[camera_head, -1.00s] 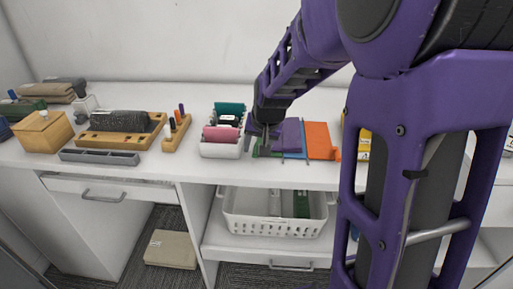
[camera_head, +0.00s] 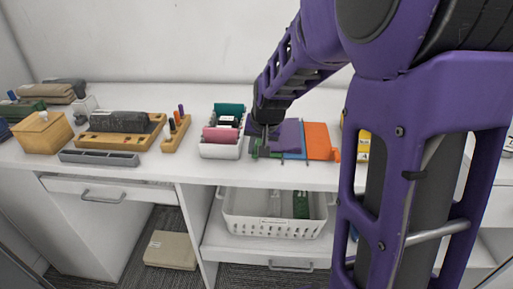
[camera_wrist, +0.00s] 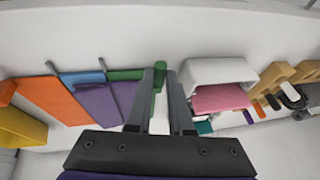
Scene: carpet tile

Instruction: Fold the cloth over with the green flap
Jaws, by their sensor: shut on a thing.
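A purple cloth (camera_head: 288,134) lies on the white counter, to the right of my gripper (camera_head: 265,148) in the head view. In the wrist view the purple cloth (camera_wrist: 98,103) is left of the fingers, with a visible crease line. A green flap (camera_wrist: 160,76) stands between the fingertips of my gripper (camera_wrist: 161,84) there; the fingers are shut on it. More green (camera_wrist: 124,75) shows at the cloth's edge, left of the fingers. The fingers and arm hide part of the cloth's left side in the head view.
A blue piece (camera_head: 296,155) and an orange piece (camera_head: 318,140) lie right beside the purple cloth. A white tray of rolls (camera_head: 220,151) stands close on the left. A white basket (camera_head: 270,228) sits on the shelf below.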

